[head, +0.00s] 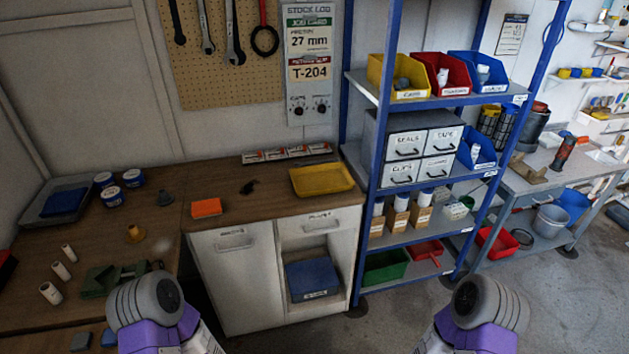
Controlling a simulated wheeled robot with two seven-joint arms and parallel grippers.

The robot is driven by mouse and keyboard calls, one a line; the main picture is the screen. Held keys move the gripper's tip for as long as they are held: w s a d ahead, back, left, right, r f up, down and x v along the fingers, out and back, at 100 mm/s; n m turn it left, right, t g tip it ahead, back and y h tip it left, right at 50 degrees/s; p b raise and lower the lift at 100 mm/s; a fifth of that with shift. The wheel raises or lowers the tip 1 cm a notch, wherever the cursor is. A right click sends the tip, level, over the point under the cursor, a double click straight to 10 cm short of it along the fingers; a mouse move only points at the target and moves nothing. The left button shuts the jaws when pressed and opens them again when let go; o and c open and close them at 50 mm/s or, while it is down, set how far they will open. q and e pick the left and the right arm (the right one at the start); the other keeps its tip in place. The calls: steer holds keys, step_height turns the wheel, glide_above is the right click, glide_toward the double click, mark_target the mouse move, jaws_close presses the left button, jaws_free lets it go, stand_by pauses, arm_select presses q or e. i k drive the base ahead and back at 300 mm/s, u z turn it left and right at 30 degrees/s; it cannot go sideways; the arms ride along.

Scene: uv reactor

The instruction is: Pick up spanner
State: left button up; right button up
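Several hand tools hang on the beige pegboard (222,80) at the top of the head view. A dark tool (177,22) hangs at the left, then a spanner (206,32) and a larger spanner (234,40). Their upper ends are cut off by the picture edge. A card (308,45) beside the pegboard reads "27 mm" and "T-204". Any size marks on the spanners are too small to read. Rounded grey and purple links of my two arms show at the bottom edge. Neither gripper's fingers are visible.
A wooden bench (235,210) below the pegboard holds a yellow tray (322,179), an orange block (206,208) and small boxes. A blue shelf rack (428,185) with bins and drawers stands right of it.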

mark_target(300, 164)
steer(key=z, duration=0.95)
steer(key=i, duration=1.25)
steer(key=u, duration=0.15)
